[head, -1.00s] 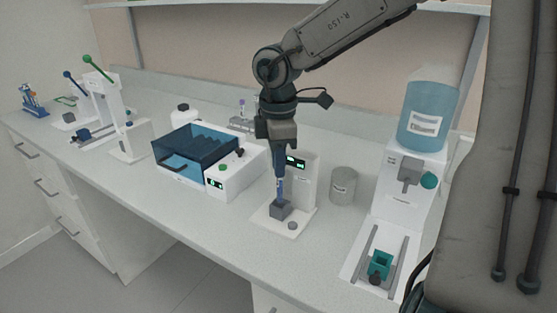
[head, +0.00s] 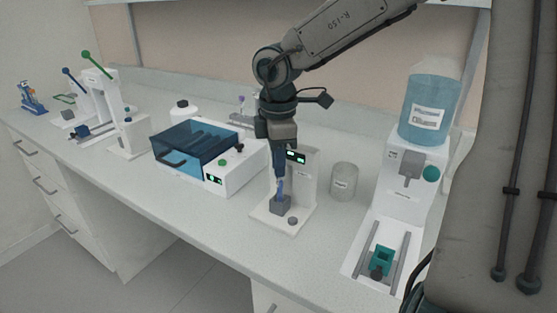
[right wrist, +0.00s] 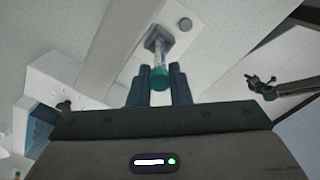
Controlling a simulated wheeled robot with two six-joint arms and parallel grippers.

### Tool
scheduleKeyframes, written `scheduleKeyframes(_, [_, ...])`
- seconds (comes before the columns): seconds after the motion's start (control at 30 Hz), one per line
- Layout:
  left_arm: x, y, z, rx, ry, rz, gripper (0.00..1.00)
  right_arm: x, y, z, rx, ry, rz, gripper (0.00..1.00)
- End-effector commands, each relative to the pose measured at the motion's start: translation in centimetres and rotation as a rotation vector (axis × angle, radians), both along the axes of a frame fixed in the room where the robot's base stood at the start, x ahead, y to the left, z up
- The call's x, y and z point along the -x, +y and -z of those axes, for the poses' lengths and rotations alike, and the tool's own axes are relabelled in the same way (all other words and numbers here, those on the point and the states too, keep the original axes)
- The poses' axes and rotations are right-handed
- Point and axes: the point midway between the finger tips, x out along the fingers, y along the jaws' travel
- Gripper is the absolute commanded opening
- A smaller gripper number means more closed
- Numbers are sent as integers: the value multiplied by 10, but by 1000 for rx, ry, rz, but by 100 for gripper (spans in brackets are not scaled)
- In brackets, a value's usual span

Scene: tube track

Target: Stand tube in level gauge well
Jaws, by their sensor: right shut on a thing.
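The level gauge (head: 302,178) is a white stand with a lit display, and its base carries a grey well block (head: 281,206). My right gripper (head: 280,180) points down above the block, shut on a blue-tinted tube (head: 281,190). The tube looks upright, with its lower end at the block's top; how deep it sits in the well I cannot tell. In the right wrist view the tube's teal cap (right wrist: 159,79) is between the fingers, and the clear tube runs to the well block (right wrist: 155,40). My left gripper is not in view.
A grey canister (head: 344,181) stands right of the gauge. A blue-lidded machine (head: 195,150) is to its left. A dispenser with a blue bottle (head: 428,112) and a teal holder (head: 381,261) stands at right. Bare counter lies in front of the blue-lidded machine.

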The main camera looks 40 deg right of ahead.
Motion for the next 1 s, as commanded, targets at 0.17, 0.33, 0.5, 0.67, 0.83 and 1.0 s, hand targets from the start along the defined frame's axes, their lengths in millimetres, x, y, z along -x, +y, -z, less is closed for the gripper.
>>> scheduleKeyframes(0.17, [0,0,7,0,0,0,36,0,0,7,0,0,0,4])
scheduleKeyframes(0.33, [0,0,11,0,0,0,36,0,0,11,0,0,0,4])
scheduleKeyframes(0.5, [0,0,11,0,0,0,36,0,0,11,0,0,0,4])
scheduleKeyframes(0.67, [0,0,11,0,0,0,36,0,0,11,0,0,0,23])
scheduleKeyframes(0.83, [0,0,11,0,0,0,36,0,0,11,0,0,0,43])
scheduleKeyframes(1.0, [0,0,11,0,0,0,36,0,0,11,0,0,0,43])
